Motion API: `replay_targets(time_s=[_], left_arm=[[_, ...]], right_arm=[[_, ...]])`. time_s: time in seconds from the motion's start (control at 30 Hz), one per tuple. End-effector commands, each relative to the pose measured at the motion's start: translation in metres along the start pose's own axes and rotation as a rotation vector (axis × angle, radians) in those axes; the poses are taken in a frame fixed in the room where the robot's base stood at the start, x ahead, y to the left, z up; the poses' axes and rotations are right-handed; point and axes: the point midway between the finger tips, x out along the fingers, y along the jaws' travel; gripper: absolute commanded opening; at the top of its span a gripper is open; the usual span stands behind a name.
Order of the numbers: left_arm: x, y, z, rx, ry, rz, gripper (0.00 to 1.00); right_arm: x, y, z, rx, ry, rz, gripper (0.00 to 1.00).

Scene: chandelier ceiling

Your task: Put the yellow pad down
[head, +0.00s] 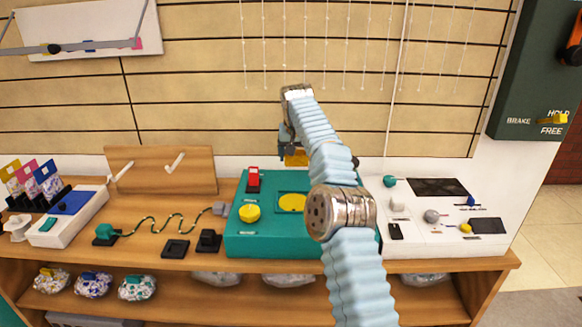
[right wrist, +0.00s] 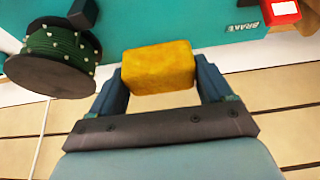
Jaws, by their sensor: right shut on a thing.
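The yellow pad (right wrist: 158,67) is a small block held between the two dark fingers of my right gripper (right wrist: 160,82). In the head view the pad (head: 296,158) shows below the right gripper (head: 294,145), partly hidden by my arm. It appears to be held above the back part of the teal box (head: 270,245), apart from its top. My left gripper is not in view.
The teal box carries a red switch (head: 253,180) and a yellow knob (head: 250,212). A dark spool with green cord (right wrist: 52,55) is close to the pad in the wrist view. A white panel with small parts (head: 440,245) lies right; a wavy cord (head: 165,224) lies left.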

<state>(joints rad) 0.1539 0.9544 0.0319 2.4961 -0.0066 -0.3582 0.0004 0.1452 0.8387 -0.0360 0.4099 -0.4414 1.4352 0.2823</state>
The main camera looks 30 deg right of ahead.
Motion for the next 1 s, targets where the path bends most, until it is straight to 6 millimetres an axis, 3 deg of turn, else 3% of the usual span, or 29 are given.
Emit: replay_targets(time_s=[0.3, 0.57, 0.93, 0.97, 1.0], left_arm=[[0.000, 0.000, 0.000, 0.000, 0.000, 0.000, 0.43], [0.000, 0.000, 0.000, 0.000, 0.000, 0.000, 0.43], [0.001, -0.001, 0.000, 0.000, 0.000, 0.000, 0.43], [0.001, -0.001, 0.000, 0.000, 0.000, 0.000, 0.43], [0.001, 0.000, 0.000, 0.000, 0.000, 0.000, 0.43]], right_arm=[[0.026, -0.019, 0.003, -0.002, -0.002, 0.000, 0.56], [0.049, -0.016, 0.013, 0.000, -0.002, 0.000, 0.56], [0.053, -0.016, 0.015, 0.000, 0.000, 0.000, 0.56], [0.053, -0.016, 0.015, 0.000, 0.000, 0.000, 0.81], [0.052, -0.016, 0.014, 0.001, 0.000, 0.000, 0.88]])
